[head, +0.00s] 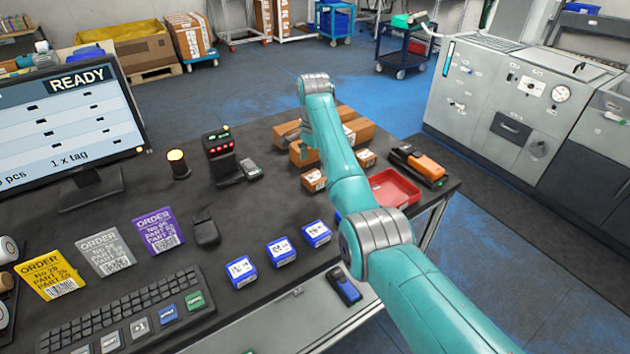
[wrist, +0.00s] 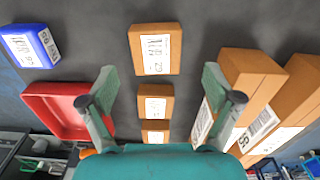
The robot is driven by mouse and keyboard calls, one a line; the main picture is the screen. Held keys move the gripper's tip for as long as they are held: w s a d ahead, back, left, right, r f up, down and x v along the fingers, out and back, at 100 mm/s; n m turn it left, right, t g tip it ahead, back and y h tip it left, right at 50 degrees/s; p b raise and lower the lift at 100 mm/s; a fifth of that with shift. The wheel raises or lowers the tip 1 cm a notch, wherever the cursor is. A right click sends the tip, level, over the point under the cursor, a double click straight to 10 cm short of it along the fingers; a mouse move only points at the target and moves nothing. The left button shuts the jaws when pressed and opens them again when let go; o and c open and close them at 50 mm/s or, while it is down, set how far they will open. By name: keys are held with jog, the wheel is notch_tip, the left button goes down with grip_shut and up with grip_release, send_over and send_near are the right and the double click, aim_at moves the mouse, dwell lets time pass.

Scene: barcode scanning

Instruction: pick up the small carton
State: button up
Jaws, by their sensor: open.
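Several small orange-brown cartons with white labels lie in a row in the wrist view: a nearer-looking one (wrist: 155,48) at the top, one in the middle (wrist: 155,102), and a partly covered one (wrist: 155,132) at the bottom. In the head view, one small carton (head: 313,181) shows left of my arm and another (head: 367,158) right of it. My gripper (wrist: 160,72) is open and empty above the row, its fingers on either side in the picture, apart from the cartons. In the head view my arm hides most of it.
Larger cartons (wrist: 245,85) lie close to the right finger. A red tray (wrist: 65,108) lies by the left finger; it also shows in the head view (head: 393,187). Several blue boxes (head: 281,251) stand at the front. A scanner stand (head: 222,155) is to the left.

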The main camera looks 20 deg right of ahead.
aim_at(315, 176)
jog(key=f, duration=0.4)
jog(key=shift+s+d+f, duration=0.1)
jog(key=shift+s+f, duration=0.1)
jog(key=shift+f, duration=0.2)
jog(key=c, duration=1.4)
